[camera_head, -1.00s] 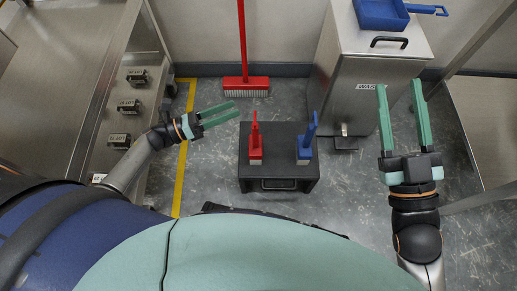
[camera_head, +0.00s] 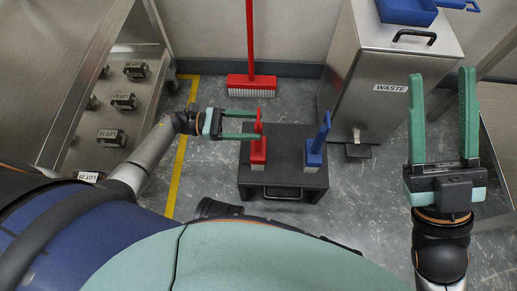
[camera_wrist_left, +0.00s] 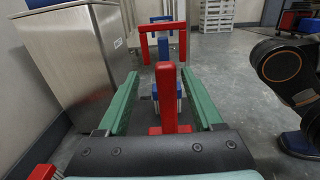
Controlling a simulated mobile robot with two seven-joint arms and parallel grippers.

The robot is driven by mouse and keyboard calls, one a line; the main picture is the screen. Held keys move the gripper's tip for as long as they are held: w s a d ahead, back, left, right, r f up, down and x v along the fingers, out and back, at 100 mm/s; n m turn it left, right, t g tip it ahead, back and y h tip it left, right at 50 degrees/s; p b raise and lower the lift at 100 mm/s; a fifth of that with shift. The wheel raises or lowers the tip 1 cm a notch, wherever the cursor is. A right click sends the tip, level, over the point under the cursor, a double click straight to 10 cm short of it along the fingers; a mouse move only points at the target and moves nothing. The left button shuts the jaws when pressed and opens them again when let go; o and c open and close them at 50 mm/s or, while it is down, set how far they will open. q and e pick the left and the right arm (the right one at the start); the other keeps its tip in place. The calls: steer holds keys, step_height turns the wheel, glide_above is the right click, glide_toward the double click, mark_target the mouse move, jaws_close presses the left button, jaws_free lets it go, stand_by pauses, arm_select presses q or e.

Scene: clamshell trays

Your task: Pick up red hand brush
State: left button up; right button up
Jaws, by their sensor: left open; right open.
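The red hand brush (camera_head: 259,150) stands with its handle up on the left of a dark box (camera_head: 288,165). My left gripper (camera_head: 257,125) is open, its fingers reaching in from the left at the brush's handle. In the left wrist view the red handle (camera_wrist_left: 167,95) stands upright between the two spread fingers (camera_wrist_left: 160,95), with a gap on each side. My right gripper (camera_head: 442,78) is open and empty at the right, away from the brush.
A blue hand brush (camera_head: 315,153) stands on the same box, to the right. A red broom (camera_head: 251,82) leans behind. A steel waste bin (camera_head: 375,95) stands at the back right. A steel unit (camera_head: 130,100) with labelled handles is at the left.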

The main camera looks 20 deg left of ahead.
arm_select(q)
steer(key=x, duration=0.5)
steer(key=shift+s+d+f, duration=0.25)
steer(key=shift+s+f, duration=0.05)
steer(key=shift+f, duration=0.05)
jaws_close()
stand_by(1.1)
